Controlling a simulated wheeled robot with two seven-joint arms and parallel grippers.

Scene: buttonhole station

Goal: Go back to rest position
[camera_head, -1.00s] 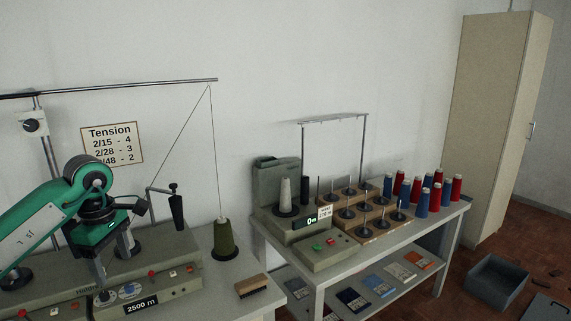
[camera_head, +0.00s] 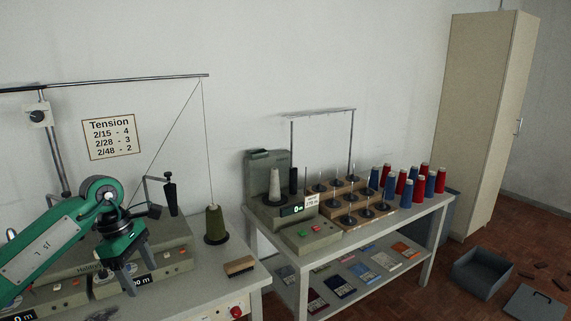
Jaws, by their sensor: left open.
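My left arm comes in from the left, green and white. My left gripper (camera_head: 132,275) points down in front of the winding machine (camera_head: 172,262) on the near table. Its dark fingers are apart, and I see nothing held between them. The gripper covers part of the machine's panel and its length display. My right gripper is not in the view.
An olive yarn cone (camera_head: 215,226) and a wooden brush (camera_head: 239,266) are on the near table. A second table (camera_head: 388,227) bears another winder (camera_head: 270,195), a peg rack (camera_head: 345,203) and several red and blue cones. A grey bin (camera_head: 482,272) stands on the floor.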

